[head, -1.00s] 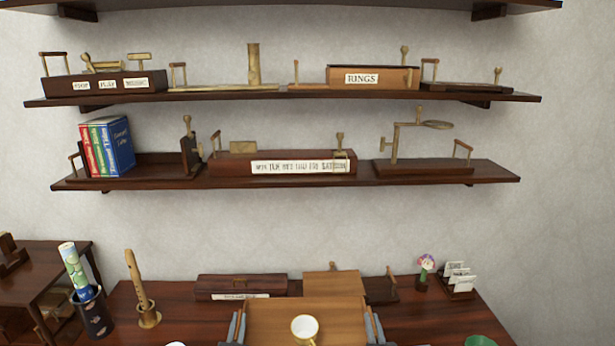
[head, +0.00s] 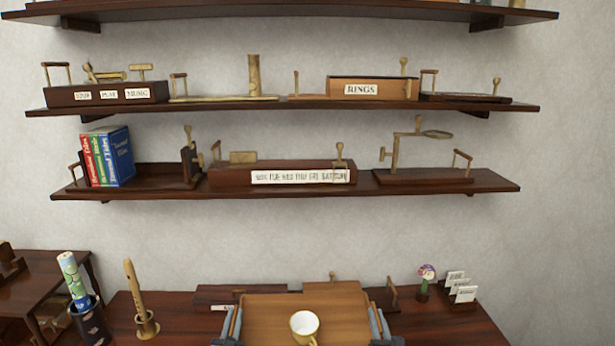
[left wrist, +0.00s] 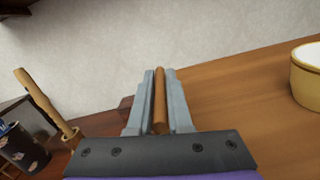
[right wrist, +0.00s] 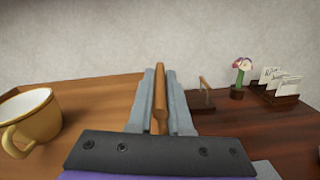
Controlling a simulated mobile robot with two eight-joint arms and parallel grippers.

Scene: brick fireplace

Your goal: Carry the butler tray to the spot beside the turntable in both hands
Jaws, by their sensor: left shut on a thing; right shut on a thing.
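The butler tray (head: 268,318) is a wooden board with a rod handle at each side, held over the dark table (head: 450,322). A yellow mug (head: 304,325) with a white inside stands upright on it. My left gripper (head: 232,325) is shut on the left handle; the left wrist view shows the rod between the fingers (left wrist: 158,100). My right gripper (head: 378,324) is shut on the right handle, also seen between the fingers in the right wrist view (right wrist: 159,100). The tray's near edge is out of frame. I cannot pick out the turntable.
Behind the tray are a dark box (head: 215,296) and other partly hidden wooden items. A flute on a stand (head: 146,325) and a dark cup (head: 91,322) stand left. A flower pot (head: 424,292) and card holder (head: 463,293) stand right. Loaded wall shelves (head: 430,187) hang above.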

